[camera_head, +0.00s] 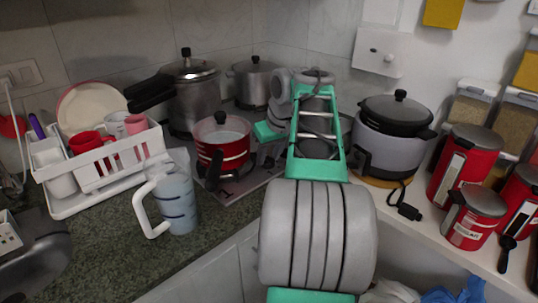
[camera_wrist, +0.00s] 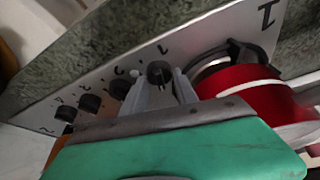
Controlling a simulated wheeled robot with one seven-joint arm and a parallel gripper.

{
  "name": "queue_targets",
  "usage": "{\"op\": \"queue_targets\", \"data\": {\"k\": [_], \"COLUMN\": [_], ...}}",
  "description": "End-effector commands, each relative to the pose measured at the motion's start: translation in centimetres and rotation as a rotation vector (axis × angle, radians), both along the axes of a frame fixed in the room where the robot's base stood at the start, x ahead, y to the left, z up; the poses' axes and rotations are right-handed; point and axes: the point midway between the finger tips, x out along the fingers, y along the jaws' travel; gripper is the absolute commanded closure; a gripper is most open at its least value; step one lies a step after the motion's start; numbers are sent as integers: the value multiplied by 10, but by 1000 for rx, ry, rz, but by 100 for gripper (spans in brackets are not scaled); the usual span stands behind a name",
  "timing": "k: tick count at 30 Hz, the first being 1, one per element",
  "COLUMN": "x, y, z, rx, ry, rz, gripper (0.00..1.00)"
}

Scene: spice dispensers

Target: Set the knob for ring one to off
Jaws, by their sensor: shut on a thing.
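The cooktop's control strip (camera_wrist: 60,95) runs diagonally across the wrist view, with a row of black knobs and small marks beside them. My gripper (camera_wrist: 161,80) has its two grey fingers on either side of the rightmost visible knob (camera_wrist: 159,72), closed on it. A mark that looks like a 1 sits just above this knob. I cannot read the held knob's setting. In the head view the cooktop (camera_head: 235,187) is partly hidden by my arm, and the knobs cannot be made out.
A red pot (camera_wrist: 237,84) stands close to the right of my fingers; it also shows in the head view (camera_head: 230,153). Pressure cooker (camera_head: 197,98) and another pot (camera_head: 253,82) stand behind. A blue jug (camera_head: 178,203) and white dish rack (camera_head: 75,203) are left, a rice cooker (camera_head: 385,150) right.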

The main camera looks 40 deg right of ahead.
Motion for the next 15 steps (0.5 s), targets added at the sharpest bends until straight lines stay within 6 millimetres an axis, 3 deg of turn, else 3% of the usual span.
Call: {"op": "queue_targets", "data": {"k": [4,10,15], "x": [0,0,-1], "y": [0,0,-1], "z": [0,4,7], "rx": [0,1,4], "ry": [1,3,4], "rz": [0,30,172], "gripper": [100,100,100]}}
